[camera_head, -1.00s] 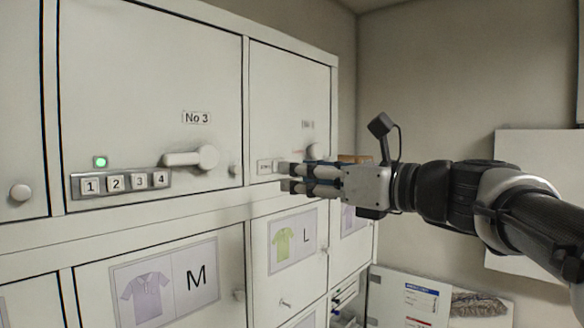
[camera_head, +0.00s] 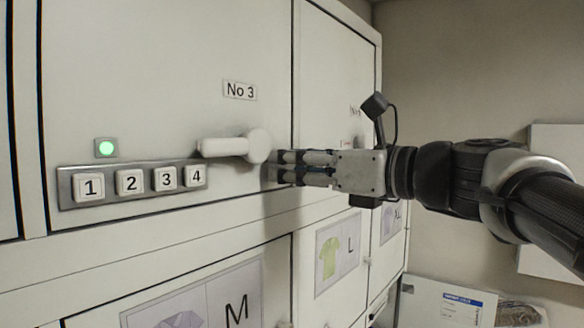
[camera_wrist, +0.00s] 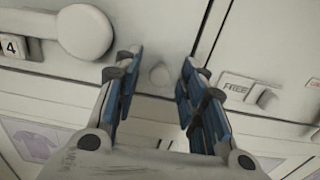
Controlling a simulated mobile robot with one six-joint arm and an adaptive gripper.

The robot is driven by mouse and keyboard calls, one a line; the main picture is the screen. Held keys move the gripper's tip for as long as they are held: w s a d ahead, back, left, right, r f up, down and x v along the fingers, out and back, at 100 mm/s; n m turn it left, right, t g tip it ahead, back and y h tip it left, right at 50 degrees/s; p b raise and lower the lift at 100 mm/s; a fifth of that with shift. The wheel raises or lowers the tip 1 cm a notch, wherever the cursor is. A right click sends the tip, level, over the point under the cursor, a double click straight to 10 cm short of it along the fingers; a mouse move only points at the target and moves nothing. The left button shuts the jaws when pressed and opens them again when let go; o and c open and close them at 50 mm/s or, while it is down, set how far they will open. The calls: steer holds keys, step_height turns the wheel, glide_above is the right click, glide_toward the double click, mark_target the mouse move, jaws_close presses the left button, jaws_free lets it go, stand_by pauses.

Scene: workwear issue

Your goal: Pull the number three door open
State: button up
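The number three door (camera_head: 160,60) is a pale panel labelled "No 3" and looks shut. Its lever handle (camera_head: 225,147) lies level, pointing left from a round hub; part of it shows at the upper left of the wrist view (camera_wrist: 84,32). A small round knob (camera_wrist: 159,75) sits near the door's right edge and appears between my fingers in the wrist view. In the head view my fingers mostly hide it. My gripper (camera_head: 283,166) is open, just right of the lever hub, close to the door face. I cannot tell if it touches anything.
A keypad (camera_head: 132,183) with buttons 1 to 4 is on the door's lower left, with a lit green lamp (camera_head: 106,148) above. A neighbouring door (camera_head: 335,70) with a "FREE" plate (camera_wrist: 236,85) is to the right. Drawers with shirt labels (camera_head: 338,245) lie below.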

steer(key=shift+s+d+r, duration=0.2)
steer(key=shift+s+d, duration=0.2)
steer(key=shift+d, duration=0.05)
steer(key=shift+c, duration=0.6)
steer(key=shift+w+a+f, duration=0.1)
steer(key=shift+w+a, duration=0.1)
steer(key=c, duration=0.4)
jaws_close()
